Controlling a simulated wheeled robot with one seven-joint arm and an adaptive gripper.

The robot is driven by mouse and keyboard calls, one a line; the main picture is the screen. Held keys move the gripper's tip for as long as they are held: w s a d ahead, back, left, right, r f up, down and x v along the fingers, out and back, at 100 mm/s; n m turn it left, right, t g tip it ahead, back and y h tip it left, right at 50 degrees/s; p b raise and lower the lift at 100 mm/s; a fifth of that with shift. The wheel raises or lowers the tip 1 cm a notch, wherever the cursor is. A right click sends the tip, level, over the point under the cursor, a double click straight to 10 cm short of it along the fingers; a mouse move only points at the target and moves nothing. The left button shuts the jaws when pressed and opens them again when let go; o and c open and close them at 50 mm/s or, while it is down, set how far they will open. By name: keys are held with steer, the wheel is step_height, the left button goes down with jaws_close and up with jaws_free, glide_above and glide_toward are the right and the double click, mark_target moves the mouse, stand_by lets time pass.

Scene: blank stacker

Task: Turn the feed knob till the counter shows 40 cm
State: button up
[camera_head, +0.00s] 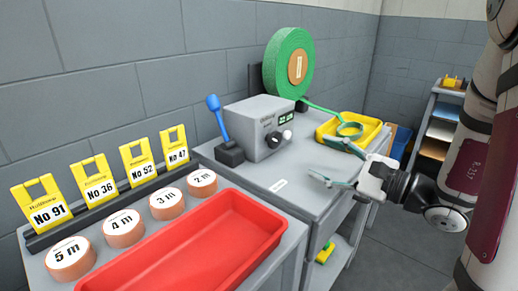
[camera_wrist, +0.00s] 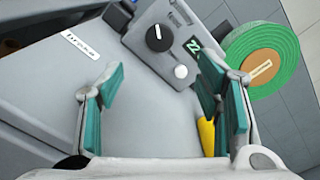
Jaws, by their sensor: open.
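The grey feed box (camera_head: 250,120) stands on the grey cabinet top. Its black feed knob (camera_head: 273,140) faces my side; in the wrist view the knob (camera_wrist: 160,38) has a white pointer line. The green counter (camera_head: 286,119) appears to read 22 cm; in the wrist view only part of the counter (camera_wrist: 194,46) shows. A white round button (camera_wrist: 181,71) sits beside the knob. My gripper (camera_head: 334,162) is open and empty, to the right of the box and apart from the knob. In the wrist view the knob lies ahead between the fingers (camera_wrist: 160,85).
A green strap reel (camera_head: 276,62) stands behind the box. A blue-handled lever (camera_head: 218,118) is at its left. A yellow tray (camera_head: 372,137) lies behind my gripper. A red tray (camera_head: 245,205), tape rolls (camera_head: 124,225) and numbered yellow tags (camera_head: 97,180) are at front left. The cabinet top before the box is mostly clear.

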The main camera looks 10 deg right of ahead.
mark_target(277, 141)
steer(key=b+x, duration=0.2)
steer(key=x, duration=1.1)
steer(key=shift+w+a, duration=0.1)
steer(key=shift+a, duration=0.05)
steer(key=c, duration=1.2)
